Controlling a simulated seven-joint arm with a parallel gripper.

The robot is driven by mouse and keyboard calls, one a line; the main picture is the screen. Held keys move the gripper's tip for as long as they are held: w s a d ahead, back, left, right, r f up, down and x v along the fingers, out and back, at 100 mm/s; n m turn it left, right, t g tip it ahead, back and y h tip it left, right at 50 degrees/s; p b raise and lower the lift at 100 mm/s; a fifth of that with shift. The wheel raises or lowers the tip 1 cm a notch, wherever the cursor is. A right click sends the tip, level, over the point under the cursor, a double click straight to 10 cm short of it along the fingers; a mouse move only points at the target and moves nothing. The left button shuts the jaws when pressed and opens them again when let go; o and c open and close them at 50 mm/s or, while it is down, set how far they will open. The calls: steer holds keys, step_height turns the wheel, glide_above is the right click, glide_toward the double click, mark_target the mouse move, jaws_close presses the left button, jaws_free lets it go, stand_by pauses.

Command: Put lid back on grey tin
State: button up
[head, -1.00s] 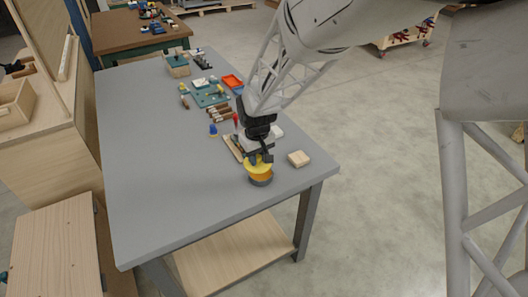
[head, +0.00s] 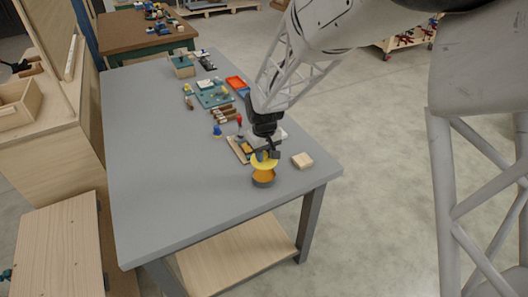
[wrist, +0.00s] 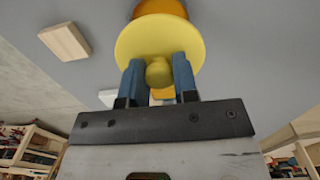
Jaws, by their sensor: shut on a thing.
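The grey tin (head: 264,183) stands near the front right end of the grey table, its orange inside showing at the top. The yellow lid (head: 257,165) is at the tin's far side, apart from a full cover of the mouth; whether it touches the rim I cannot tell. My gripper (head: 265,154) is shut on the lid's knob. In the wrist view the lid (wrist: 135,45) is a yellow disc with its round knob (wrist: 159,72) between my blue fingers (wrist: 158,78). Part of the orange tin inside (wrist: 160,6) shows beyond the lid's edge.
A pale wooden block (head: 302,160) lies just right of the tin; it also shows in the wrist view (wrist: 65,42). A wooden tray (head: 238,149) and several tools lie behind my gripper. The table's (head: 175,190) left and front are clear.

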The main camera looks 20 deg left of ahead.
steer(key=shift+f, duration=2.75)
steer(key=shift+f, duration=0.15)
stand_by(0.7)
steer(key=o, duration=1.5)
steer(key=shift+c, duration=0.2)
steer(key=shift+r, duration=3.45)
